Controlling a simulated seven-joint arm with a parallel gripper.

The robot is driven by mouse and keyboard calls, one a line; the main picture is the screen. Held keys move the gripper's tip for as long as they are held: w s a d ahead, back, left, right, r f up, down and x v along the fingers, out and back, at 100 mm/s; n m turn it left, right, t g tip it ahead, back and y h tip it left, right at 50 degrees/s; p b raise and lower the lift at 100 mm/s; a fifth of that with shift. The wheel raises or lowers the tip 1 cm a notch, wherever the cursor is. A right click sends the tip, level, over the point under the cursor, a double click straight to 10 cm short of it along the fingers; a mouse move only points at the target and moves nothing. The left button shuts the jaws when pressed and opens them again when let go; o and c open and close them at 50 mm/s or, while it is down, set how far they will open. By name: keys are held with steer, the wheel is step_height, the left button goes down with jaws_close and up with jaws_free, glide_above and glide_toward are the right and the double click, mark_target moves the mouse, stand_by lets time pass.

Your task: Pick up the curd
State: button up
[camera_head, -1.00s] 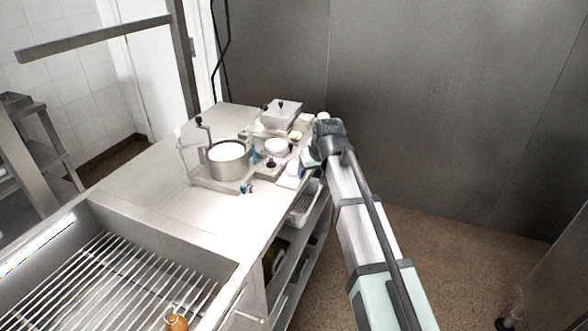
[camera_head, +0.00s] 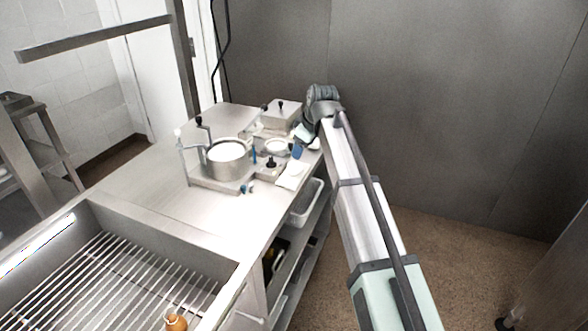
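A steel pot (camera_head: 228,162) with a smooth white mass, possibly curd (camera_head: 227,152), stands at the front left of the fixtures on the steel table. Behind it to the right is a small round pale basket or dish (camera_head: 276,147). I cannot tell whether it holds curd. My gripper (camera_head: 300,138) is over the table's right edge, just right of the small round dish. Its fingers are tiny and partly hidden by the wrist, so I cannot tell whether they hold anything.
A steel box with a black knob (camera_head: 281,114) stands at the back. A small blue part (camera_head: 297,151) and a white flat piece (camera_head: 292,175) are near the right edge. A sink with a grate (camera_head: 110,280) is in front. The table's left side is clear.

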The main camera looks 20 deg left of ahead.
mark_target(296, 164)
steer(key=x, duration=1.2)
steer(key=shift+w, duration=0.1)
steer(key=c, duration=0.7)
steer(key=shift+r, duration=0.1)
step_height(296, 164, up, 9)
steer(key=shift+a, duration=0.1)
steer(key=shift+s+a+r, duration=1.5)
steer(key=shift+a+r, duration=0.15)
steer(key=shift+a, duration=1.65)
steer(key=shift+s+a+r, duration=1.55)
steer(key=shift+a+r, duration=0.05)
steer(key=shift+a, duration=1.7)
steer(key=shift+s+a+r, duration=1.5)
steer(key=shift+a+r, duration=0.15)
steer(key=shift+a, duration=1.65)
